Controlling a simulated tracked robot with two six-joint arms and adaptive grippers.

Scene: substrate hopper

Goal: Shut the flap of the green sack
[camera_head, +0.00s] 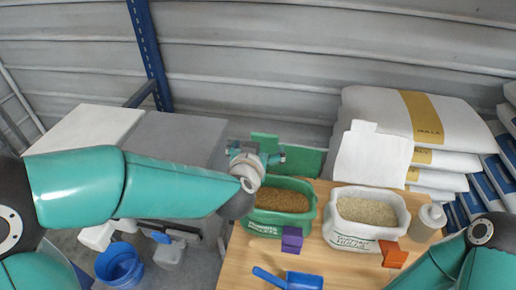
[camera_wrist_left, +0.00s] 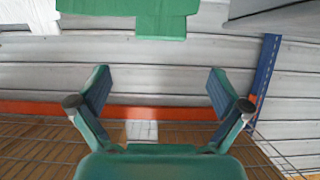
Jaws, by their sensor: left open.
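The green sack (camera_head: 270,225) stands on the wooden table, open at the top and filled with brown grains. Its green flap (camera_head: 305,161) stands up at the back, partly hidden by my left arm and gripper. My left gripper (camera_head: 258,155) is in front of the flap, above the sack's back edge; its fingers are small here. In the left wrist view the gripper (camera_wrist_left: 160,95) is open with nothing between its fingers, and part of the green flap (camera_wrist_left: 165,18) shows at the top, apart from the fingers. My right gripper is out of view; only its arm shows.
A white sack (camera_head: 350,232) with pale grains and a raised white flap (camera_head: 372,158) stands right of the green one. A purple block (camera_head: 292,239), an orange block (camera_head: 392,254), a blue scoop (camera_head: 290,279) and a bottle (camera_head: 428,222) are close by. Stacked sacks (camera_head: 420,120) stand behind.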

